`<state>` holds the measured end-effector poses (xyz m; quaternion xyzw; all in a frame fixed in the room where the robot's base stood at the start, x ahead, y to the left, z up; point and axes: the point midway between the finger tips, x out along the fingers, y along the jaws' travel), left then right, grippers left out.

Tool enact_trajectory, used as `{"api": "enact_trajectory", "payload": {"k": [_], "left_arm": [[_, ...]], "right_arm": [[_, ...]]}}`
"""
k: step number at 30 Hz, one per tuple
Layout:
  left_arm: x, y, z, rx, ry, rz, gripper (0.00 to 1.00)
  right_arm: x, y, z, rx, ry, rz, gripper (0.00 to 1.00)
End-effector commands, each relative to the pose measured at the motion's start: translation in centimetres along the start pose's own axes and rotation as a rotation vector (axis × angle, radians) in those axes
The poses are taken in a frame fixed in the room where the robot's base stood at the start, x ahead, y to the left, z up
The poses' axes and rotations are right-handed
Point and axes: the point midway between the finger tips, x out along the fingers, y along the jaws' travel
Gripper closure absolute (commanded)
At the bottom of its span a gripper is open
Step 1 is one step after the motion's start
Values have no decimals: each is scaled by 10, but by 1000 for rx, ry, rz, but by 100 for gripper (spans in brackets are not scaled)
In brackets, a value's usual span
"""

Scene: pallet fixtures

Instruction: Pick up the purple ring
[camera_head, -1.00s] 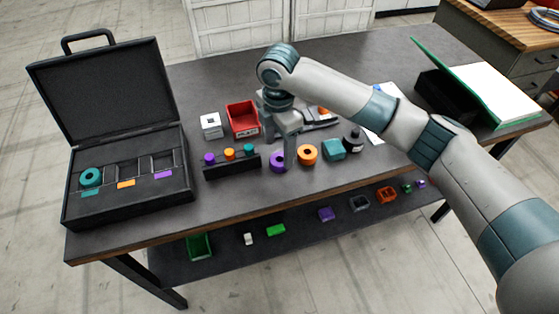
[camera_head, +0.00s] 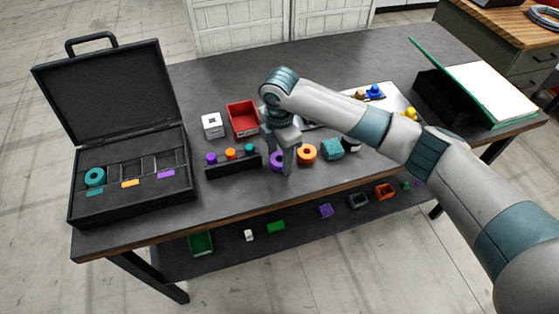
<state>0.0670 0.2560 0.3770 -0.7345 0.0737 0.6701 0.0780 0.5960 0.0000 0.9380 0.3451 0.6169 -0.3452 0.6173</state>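The purple ring (camera_head: 276,160) lies on the dark table, just right of a black block with small coloured pegs. My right gripper (camera_head: 284,160) points down at the ring. One finger stands in front of the ring's right side and hides part of it. The other finger is largely hidden, so I cannot tell whether the gripper is closed on the ring. The ring appears to rest on the tabletop. My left gripper is not in view.
The peg block (camera_head: 233,163) is close on the left. A red bin (camera_head: 243,119) stands behind. An open black case (camera_head: 130,202) holding a teal ring (camera_head: 94,177) is at left.

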Motion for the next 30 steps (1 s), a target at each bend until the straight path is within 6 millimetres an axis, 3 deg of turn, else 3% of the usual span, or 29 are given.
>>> {"api": "enact_trajectory", "payload": {"k": [1, 4, 17, 25, 30], "left_arm": [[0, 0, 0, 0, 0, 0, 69], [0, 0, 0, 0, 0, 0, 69], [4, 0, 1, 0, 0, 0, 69], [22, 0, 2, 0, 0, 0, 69], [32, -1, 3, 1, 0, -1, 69]], "right_arm": [[0, 0, 0, 0, 0, 0, 63], [0, 0, 0, 0, 0, 0, 85], [-6, 1, 0, 0, 1, 2, 85], [-38, 2, 0, -1, -1, 6, 85], [-56, -24, 20, 1, 0, 3, 85]]}}
